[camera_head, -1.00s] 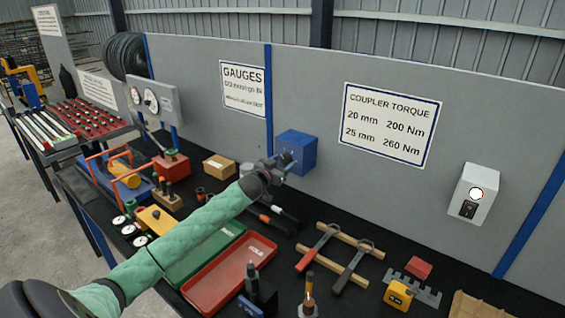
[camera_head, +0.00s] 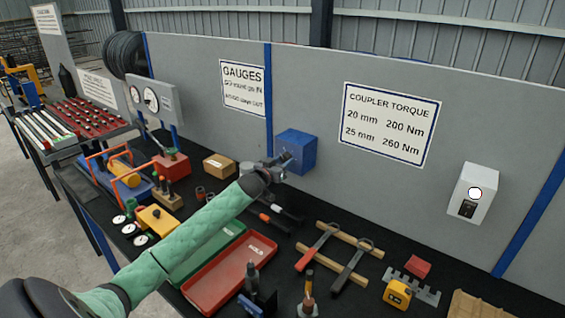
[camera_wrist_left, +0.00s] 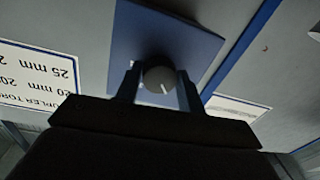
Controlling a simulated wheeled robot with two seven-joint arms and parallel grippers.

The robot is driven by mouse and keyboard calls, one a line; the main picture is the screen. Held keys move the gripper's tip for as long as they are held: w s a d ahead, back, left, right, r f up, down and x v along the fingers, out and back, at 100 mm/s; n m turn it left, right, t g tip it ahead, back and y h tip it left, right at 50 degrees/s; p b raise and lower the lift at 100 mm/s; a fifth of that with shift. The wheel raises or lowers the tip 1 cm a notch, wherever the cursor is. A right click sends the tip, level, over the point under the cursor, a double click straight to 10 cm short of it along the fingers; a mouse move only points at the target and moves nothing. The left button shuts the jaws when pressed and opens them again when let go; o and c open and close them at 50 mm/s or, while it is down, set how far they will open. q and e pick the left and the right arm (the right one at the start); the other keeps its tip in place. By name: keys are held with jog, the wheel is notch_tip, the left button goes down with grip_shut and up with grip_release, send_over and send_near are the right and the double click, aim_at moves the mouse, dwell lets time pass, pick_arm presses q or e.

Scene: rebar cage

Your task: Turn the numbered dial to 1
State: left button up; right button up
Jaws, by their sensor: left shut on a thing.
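The blue dial box (camera_head: 305,150) is mounted on the grey panel, left of the torque sign. In the left wrist view its blue face (camera_wrist_left: 160,38) fills the top middle. The dial is a round grey knob (camera_wrist_left: 157,77) with a short white pointer line toward the lower right of the picture. My left gripper (camera_head: 284,160) reaches the front of the box. In the left wrist view its two fingers (camera_wrist_left: 159,88) are shut on the knob from both sides. No numbers can be read around the knob. My right gripper is not in view.
A white switch box (camera_head: 485,180) with a round white disc is on the panel at right. The panel around the blue box is clear.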

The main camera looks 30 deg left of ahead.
pick_arm(q)
jog(key=n, duration=0.2)
jog(key=shift+r+n+p, duration=0.1)
jog(key=shift+n+p, duration=0.2)
jog(key=shift+n, duration=0.1)
jog(key=n, duration=0.3)
jog(key=shift+d+p, duration=0.1)
jog(key=shift+p, duration=0.25)
jog(key=shift+n, duration=1.2)
jog(key=shift+n+h+p, duration=0.3)
jog(key=shift+n, duration=0.1)
jog(key=shift+r+n, duration=0.1)
jog(key=shift+n, duration=0.3)
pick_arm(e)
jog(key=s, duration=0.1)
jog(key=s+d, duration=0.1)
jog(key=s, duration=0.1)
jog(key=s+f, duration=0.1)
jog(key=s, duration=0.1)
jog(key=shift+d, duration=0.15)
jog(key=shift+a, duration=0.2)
pick_arm(q)
jog(key=o, duration=1)
jog(key=shift+c, duration=0.2)
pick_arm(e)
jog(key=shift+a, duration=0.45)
